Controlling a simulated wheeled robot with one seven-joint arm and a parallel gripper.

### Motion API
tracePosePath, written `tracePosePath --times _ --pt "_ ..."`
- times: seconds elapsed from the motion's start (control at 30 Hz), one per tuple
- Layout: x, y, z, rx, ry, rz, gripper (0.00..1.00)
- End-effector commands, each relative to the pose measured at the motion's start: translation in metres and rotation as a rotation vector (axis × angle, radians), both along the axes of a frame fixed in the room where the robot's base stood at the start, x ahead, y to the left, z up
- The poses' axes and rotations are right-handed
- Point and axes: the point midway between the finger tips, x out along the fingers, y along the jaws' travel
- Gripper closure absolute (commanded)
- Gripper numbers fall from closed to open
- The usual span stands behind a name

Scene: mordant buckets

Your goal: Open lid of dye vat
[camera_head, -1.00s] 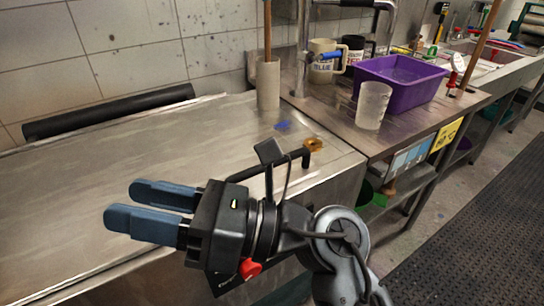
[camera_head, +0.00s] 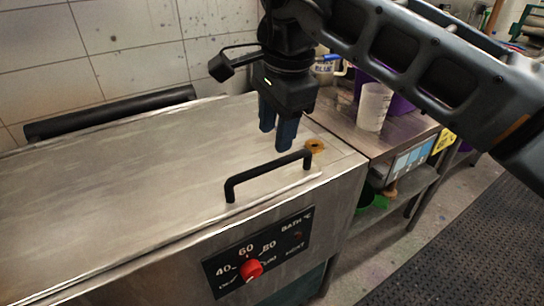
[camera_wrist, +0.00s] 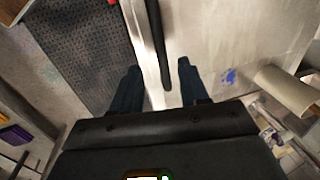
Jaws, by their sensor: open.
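The dye vat's steel lid (camera_head: 130,165) is closed and lies flat. A black bar handle (camera_head: 268,174) stands up from the lid near its front edge. My gripper (camera_head: 278,143) points down above the lid, behind the handle's right end in the head view. Its fingers are open and empty. In the wrist view, the handle (camera_wrist: 158,45) runs down toward the space between my open fingertips (camera_wrist: 160,68). The handle's near end shows between the fingers but I cannot tell the height gap. The lid (camera_wrist: 235,30) also shows there.
A control panel with a red knob (camera_head: 251,269) is on the vat's front. At right, a side bench holds a clear beaker (camera_head: 373,106) and a purple tub (camera_head: 401,104), partly hidden by my arm. A black mat (camera_head: 450,245) covers the floor.

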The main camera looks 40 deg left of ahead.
Motion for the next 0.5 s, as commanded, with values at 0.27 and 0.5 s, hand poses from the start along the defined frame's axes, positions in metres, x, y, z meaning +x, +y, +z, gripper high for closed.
tracePosePath --times 0.27,0.5 --pt "0.003 0.005 -0.034 -0.005 0.0 0.0 0.56" --pt "0.005 0.011 -0.065 -0.005 0.0 0.001 0.56"
